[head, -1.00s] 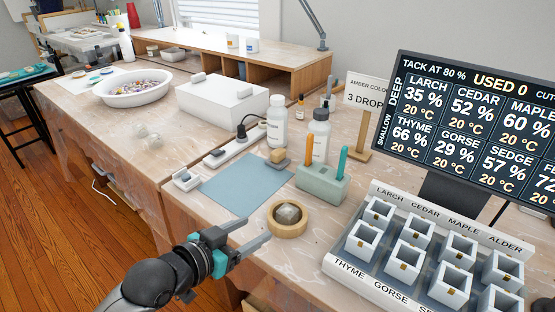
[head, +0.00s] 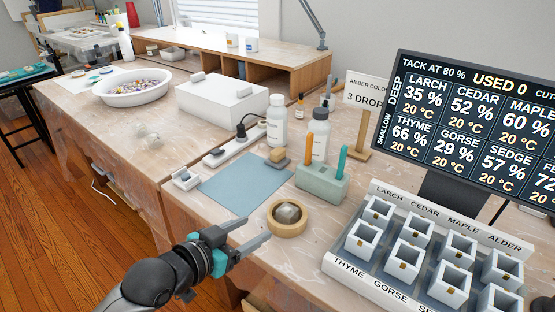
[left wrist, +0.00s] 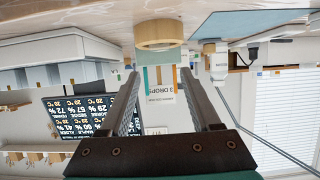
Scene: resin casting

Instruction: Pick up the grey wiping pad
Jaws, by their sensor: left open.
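A grey, blocky pad (head: 289,212) sits inside a round wooden dish (head: 285,230) on the bench, right of the blue mat (head: 243,187). My left gripper (head: 259,228) is open and empty, to the left of the dish, with its fingers pointing toward it. In the left wrist view, which is upside down, the wooden dish (left wrist: 158,34) shows beyond the open fingers (left wrist: 160,76). The pad cannot be made out in that view. My right gripper is not in view.
A green holder (head: 322,187) with orange and teal handled tools stands behind the dish. A tray of white square moulds (head: 345,283) lies to the right, before a dark screen (head: 470,130). White bottles (head: 277,122) stand farther back. The blue mat is mostly bare.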

